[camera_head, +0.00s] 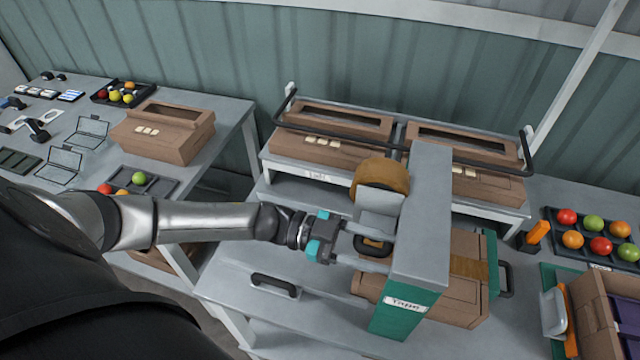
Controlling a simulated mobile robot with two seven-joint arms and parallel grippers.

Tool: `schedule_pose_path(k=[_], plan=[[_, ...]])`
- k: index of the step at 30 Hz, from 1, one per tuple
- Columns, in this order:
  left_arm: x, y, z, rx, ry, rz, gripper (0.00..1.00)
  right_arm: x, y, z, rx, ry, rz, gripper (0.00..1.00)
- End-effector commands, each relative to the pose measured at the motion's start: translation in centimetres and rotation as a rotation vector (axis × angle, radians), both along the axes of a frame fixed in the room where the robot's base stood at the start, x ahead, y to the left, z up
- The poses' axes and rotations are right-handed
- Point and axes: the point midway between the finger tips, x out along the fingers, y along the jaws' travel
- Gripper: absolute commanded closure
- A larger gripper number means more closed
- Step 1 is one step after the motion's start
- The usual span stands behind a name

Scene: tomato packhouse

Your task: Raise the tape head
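The tape head (380,203) is a grey block with a brown tape roll (384,175) on top. It sits beside a tall grey column with a green, labelled front (405,312). A black handle (373,246) shows just below the head. My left gripper (377,252) reaches in from the left, its two grey fingers spread apart on either side of the handle. Contact with the handle cannot be made out. A taped brown carton (465,285) lies under and behind the column, partly hidden by it. My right gripper is not in view.
A raised shelf (315,170) with two open cartons and a black rail stands behind. A black bench handle (274,285) is front left. A tomato tray (603,243) and another carton (612,315) stand at right. The left table (222,112) holds trays, tools and a carton.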

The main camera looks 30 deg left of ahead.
Motion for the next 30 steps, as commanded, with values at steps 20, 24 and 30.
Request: schedule_pose_path(k=[20, 24, 30], plan=[[-3.6, 13.0, -0.1, 0.002, -0.001, 0.002, 0.48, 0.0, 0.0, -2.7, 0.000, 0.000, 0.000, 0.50], [-3.9, 13.8, 0.0, 0.000, -0.003, 0.001, 0.48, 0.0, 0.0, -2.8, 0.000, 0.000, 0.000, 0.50], [-3.9, 13.9, 0.1, -0.001, -0.003, 0.000, 0.48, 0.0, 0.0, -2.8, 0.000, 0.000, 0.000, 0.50]])
